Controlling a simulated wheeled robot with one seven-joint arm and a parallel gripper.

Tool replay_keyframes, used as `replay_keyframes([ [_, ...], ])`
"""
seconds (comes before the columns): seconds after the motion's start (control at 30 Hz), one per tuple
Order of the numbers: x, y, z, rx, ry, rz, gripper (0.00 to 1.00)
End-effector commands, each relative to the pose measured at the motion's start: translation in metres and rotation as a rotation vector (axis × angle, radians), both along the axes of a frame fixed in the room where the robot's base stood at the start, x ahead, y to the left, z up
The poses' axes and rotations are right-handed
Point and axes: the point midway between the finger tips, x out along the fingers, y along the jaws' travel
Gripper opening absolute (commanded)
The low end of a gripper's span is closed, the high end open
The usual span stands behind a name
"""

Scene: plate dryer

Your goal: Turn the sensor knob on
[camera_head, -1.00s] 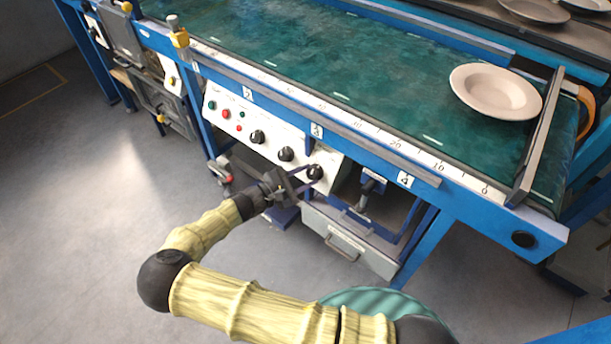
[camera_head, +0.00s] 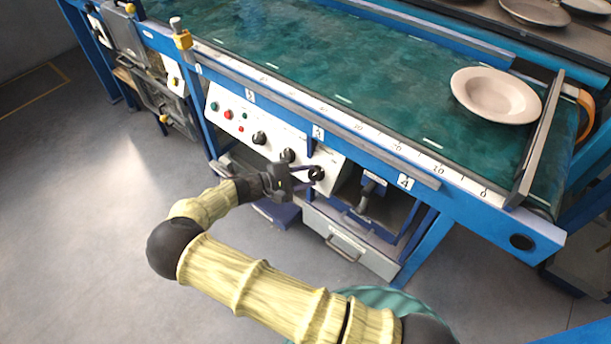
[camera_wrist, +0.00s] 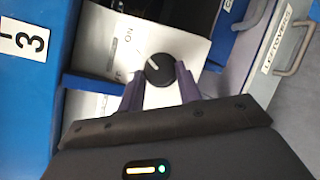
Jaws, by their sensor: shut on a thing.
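The control panel (camera_head: 225,113) is white and sits below the conveyor's front edge, with three black knobs in a row. The rightmost knob (camera_head: 316,174) is at my gripper's fingertips. In the wrist view this black knob (camera_wrist: 159,69) has a white pointer line, and the word ON is printed on the panel beside it. My gripper (camera_head: 308,174) reaches the panel from the left. In the wrist view, my gripper's purple fingers (camera_wrist: 160,84) lie on either side of the knob, shut on it. The fingers hide part of the knob's sides.
Left of the knobs are green and red buttons (camera_head: 228,115). The middle knob (camera_head: 288,156) is close to my gripper. A grey drawer box (camera_head: 350,246) hangs below right. A white plate (camera_head: 495,95) lies on the green belt (camera_head: 330,65). The floor at left is clear.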

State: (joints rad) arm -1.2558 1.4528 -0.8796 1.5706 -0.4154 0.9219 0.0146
Motion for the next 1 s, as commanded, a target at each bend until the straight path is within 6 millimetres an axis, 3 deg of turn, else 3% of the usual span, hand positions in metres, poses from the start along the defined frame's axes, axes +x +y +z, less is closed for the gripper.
replay_keyframes([
  [0.1, -0.001, 0.000, 0.000, 0.001, 0.000, -0.001, 0.12],
  [0.13, -0.001, 0.000, -0.001, 0.001, 0.000, -0.001, 0.38],
  [0.23, 0.000, 0.000, 0.000, 0.001, 0.000, -0.001, 0.56],
  [0.67, -0.003, 0.008, 0.002, 0.001, 0.000, 0.003, 0.56],
  [1.0, -0.028, 0.060, 0.015, 0.003, 0.001, 0.004, 0.56],
])
